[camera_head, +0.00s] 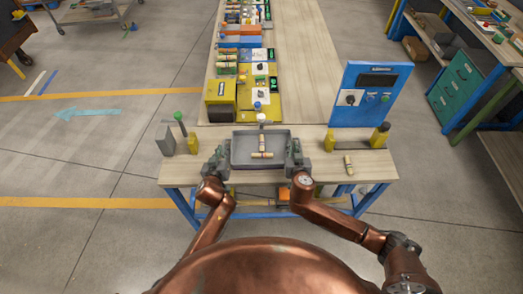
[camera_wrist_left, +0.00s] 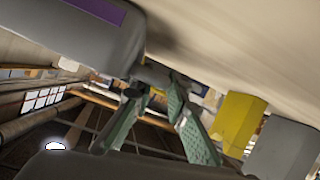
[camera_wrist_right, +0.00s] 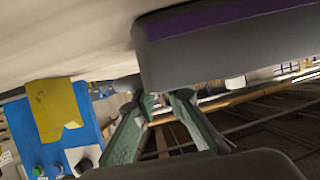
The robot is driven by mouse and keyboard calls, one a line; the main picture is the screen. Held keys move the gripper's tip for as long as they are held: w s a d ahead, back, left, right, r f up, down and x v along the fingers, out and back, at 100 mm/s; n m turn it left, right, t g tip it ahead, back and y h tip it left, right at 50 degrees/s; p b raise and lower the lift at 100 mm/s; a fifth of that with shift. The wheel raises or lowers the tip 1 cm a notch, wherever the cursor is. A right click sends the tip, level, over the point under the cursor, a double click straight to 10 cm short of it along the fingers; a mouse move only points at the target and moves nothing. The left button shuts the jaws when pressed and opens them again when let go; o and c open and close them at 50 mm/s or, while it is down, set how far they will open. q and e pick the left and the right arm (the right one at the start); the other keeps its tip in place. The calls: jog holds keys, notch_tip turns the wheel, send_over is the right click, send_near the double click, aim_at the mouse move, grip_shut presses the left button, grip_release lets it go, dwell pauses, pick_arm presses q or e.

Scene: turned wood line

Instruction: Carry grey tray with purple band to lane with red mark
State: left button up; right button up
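The grey tray (camera_head: 242,163) sits on the near wooden table in the head view, with pale turned wood pieces (camera_head: 262,154) in it. Its purple band shows on its side in the left wrist view (camera_wrist_left: 98,10) and the right wrist view (camera_wrist_right: 215,17). My left gripper (camera_head: 220,158) is at the tray's left side; its green fingers stand apart in the left wrist view (camera_wrist_left: 160,88). My right gripper (camera_head: 294,155) is at the right side, its fingers also apart in the right wrist view (camera_wrist_right: 165,97). I cannot make out a red lane mark.
A long bench (camera_head: 300,60) runs away behind the tray, with yellow and orange equipment (camera_head: 228,90) on its left. A blue control panel (camera_head: 368,93) stands at the right. Yellow posts (camera_head: 194,144) and a loose wood piece (camera_head: 349,165) are on the near table.

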pick_arm(q)
jog(key=shift+w+f, duration=0.2)
jog(key=shift+w, duration=0.25)
pick_arm(e)
jog(key=shift+w+f, duration=0.2)
jog(key=shift+w, duration=0.3)
pick_arm(q)
jog(key=shift+c, duration=0.7)
pick_arm(e)
jog(key=shift+c, duration=0.7)
pick_arm(q)
grip_shut()
pick_arm(e)
grip_shut()
pick_arm(q)
jog(key=shift+r, duration=0.15)
pick_arm(e)
jog(key=shift+r, duration=0.15)
